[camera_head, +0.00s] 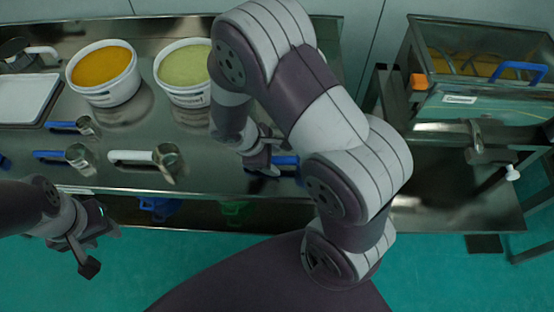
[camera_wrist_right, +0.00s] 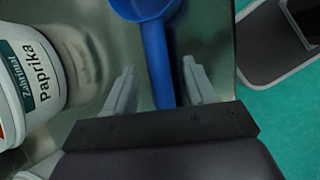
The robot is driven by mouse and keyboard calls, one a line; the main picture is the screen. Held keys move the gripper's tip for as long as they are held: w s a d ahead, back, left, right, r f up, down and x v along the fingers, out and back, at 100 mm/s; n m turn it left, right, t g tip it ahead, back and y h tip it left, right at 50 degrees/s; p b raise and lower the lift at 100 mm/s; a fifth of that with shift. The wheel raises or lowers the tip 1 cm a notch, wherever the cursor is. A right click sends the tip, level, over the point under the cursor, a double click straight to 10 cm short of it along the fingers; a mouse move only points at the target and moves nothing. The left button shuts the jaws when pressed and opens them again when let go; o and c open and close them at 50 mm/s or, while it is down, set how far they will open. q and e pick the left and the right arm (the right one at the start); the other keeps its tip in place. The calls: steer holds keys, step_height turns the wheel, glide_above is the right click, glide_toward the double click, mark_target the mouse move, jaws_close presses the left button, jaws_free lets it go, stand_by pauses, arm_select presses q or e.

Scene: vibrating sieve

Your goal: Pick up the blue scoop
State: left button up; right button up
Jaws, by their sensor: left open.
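The blue scoop (camera_head: 286,160) lies on the steel table, mostly hidden behind my right gripper (camera_head: 262,162) in the head view. In the right wrist view, the scoop's blue handle (camera_wrist_right: 158,65) runs between the two fingers of my right gripper (camera_wrist_right: 160,88), with a gap on each side. Its bowl (camera_wrist_right: 145,8) is cut off at the top edge. My right gripper is open around the handle. My left gripper (camera_head: 102,250) is open and empty, in front of the table at lower left.
Tubs of orange powder (camera_head: 103,90) and greenish powder (camera_head: 183,92) stand behind. A paprika tub (camera_wrist_right: 30,75) is left of the gripper in the wrist view. Metal scoops with blue handles (camera_head: 52,155) and a white handle (camera_head: 130,156) lie left. The sieve machine (camera_head: 462,110) stands right.

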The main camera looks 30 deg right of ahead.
jaws_close()
steer(key=shift+r, duration=0.15)
